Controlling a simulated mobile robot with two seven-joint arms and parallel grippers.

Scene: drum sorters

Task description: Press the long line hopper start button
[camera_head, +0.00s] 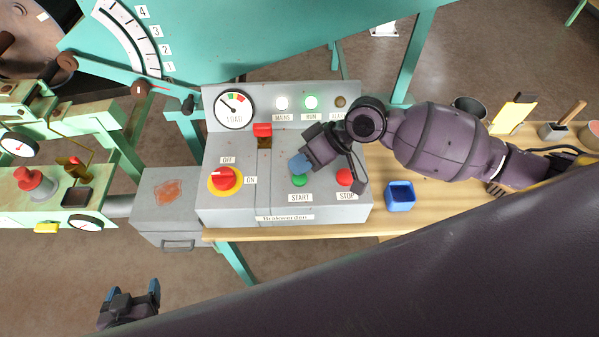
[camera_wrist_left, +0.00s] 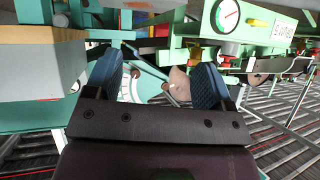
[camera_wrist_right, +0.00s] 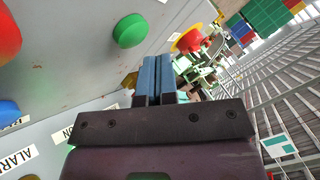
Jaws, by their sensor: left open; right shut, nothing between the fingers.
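A grey control box (camera_head: 230,207) carries a green START button (camera_head: 300,181) and a red STOP button (camera_head: 345,177). Its nameplate (camera_head: 285,218) is too small to read surely. My right gripper (camera_head: 298,163) is shut and empty, its blue fingertips just above the START button in the head view. In the right wrist view, the fingertips (camera_wrist_right: 158,62) are beside the green button (camera_wrist_right: 130,31) with a visible gap in the picture; contact cannot be told. My left gripper (camera_head: 130,292) is open and empty, low at the left, away from the box.
The box also has a red rotary switch (camera_head: 224,177) on yellow, a load gauge (camera_head: 234,108) and a lit green RUN lamp (camera_head: 311,102). A blue open container (camera_head: 399,195) stands on the wooden bench (camera_head: 375,220). Green machinery (camera_head: 110,140) stands at the left.

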